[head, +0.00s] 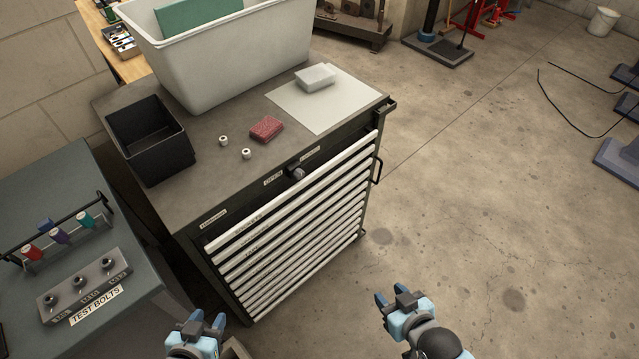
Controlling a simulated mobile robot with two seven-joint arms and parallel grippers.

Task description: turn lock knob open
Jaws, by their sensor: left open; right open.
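The lock knob (297,172) is a small dark and grey knob on the top front rail of the tool cabinet (190,211). Small white labels (272,180) sit on either side of it; their lettering is too small to read surely. My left gripper (207,321) is open and empty at the bottom, in front of the cabinet's lower left. My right gripper (391,299) is open and empty over the floor, right of the cabinet. Both grippers are well apart from the knob.
Several white drawer fronts (290,230) fill the cabinet face. On its top stand a black bin (150,140), a large grey tub (230,70), a red sponge (266,129), two small white rings and a white sheet (325,105). A bench with test bolts (85,285) stands left.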

